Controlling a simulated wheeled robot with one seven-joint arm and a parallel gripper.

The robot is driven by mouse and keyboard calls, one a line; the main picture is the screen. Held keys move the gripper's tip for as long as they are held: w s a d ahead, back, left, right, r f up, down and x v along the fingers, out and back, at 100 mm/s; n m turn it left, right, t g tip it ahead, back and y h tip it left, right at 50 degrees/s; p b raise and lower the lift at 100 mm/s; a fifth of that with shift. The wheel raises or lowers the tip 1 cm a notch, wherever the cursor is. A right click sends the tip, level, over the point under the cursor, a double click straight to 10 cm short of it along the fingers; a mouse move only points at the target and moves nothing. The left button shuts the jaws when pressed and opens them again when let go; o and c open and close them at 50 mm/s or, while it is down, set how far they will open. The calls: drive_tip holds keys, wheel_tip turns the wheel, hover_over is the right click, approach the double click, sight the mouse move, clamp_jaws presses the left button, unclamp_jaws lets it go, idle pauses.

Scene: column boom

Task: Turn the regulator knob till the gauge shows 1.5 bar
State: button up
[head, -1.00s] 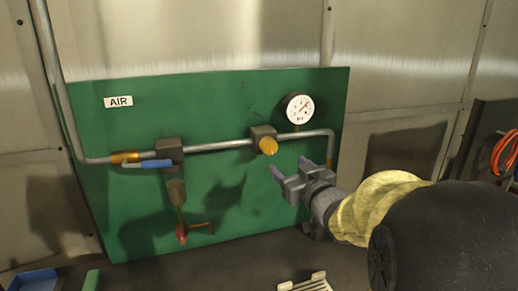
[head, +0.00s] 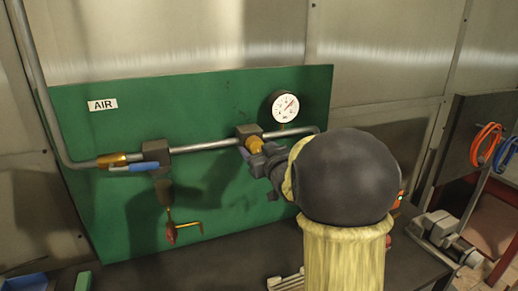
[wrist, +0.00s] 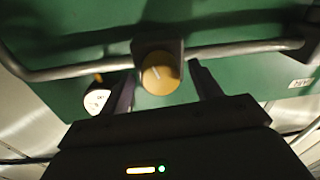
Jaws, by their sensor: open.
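The orange regulator knob (head: 254,144) sits on a dark block on the pipe of the green panel; it also shows in the wrist view (wrist: 160,74) with a pale mark line on its face. My gripper (head: 250,154) is at the knob, and in the wrist view my open gripper (wrist: 161,82) has one finger on either side of it. Gaps show between the fingers and the knob there. The round white gauge (head: 285,106) is up and right of the knob, its needle pointing to the upper right; its numbers are too small to read. It is partly visible in the wrist view (wrist: 97,101).
A blue-handled valve (head: 135,166) is on the pipe at the left, with a red fitting (head: 171,234) hanging below. The AIR label (head: 103,104) is at the panel's upper left. Orange hose coils (head: 486,143) hang at the far right.

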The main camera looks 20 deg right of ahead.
drive_tip(key=c, duration=1)
